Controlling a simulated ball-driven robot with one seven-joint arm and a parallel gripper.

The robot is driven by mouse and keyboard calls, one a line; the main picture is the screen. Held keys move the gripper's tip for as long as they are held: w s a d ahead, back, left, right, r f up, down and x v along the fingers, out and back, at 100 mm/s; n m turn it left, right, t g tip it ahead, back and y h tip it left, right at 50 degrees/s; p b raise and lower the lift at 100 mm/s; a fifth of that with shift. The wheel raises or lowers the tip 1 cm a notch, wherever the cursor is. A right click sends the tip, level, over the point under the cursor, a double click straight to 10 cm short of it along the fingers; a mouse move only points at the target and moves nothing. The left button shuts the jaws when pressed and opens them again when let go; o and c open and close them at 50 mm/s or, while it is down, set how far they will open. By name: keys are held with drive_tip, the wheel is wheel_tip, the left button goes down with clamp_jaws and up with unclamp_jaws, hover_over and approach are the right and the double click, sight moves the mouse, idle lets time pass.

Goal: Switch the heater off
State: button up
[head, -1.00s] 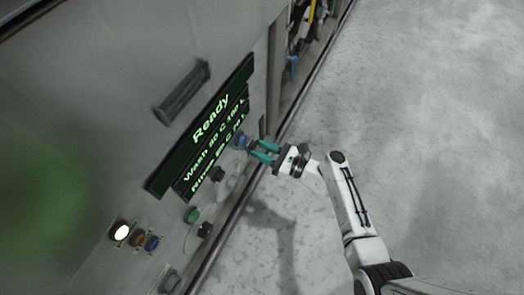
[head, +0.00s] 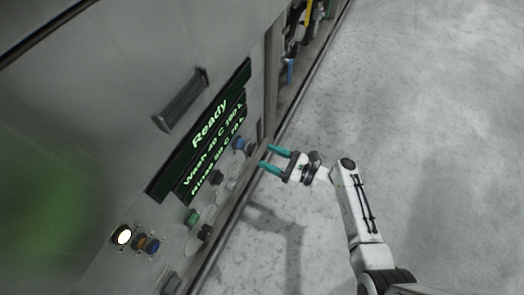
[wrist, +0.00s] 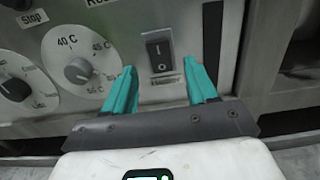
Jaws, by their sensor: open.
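A black rocker switch (wrist: 159,50) with I and O marks sits on the grey panel in the wrist view. In the head view my gripper (head: 270,157) stands just off the panel's right end, near a blue knob (head: 240,144).
The washer's green display (head: 208,135) reads Ready. A handle (head: 181,101) sticks out above it. The floor (head: 430,120) to the right is open.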

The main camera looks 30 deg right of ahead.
drive_tip(key=p+v, duration=0.1)
drive_tip(key=v, duration=0.6)
idle(0.4)
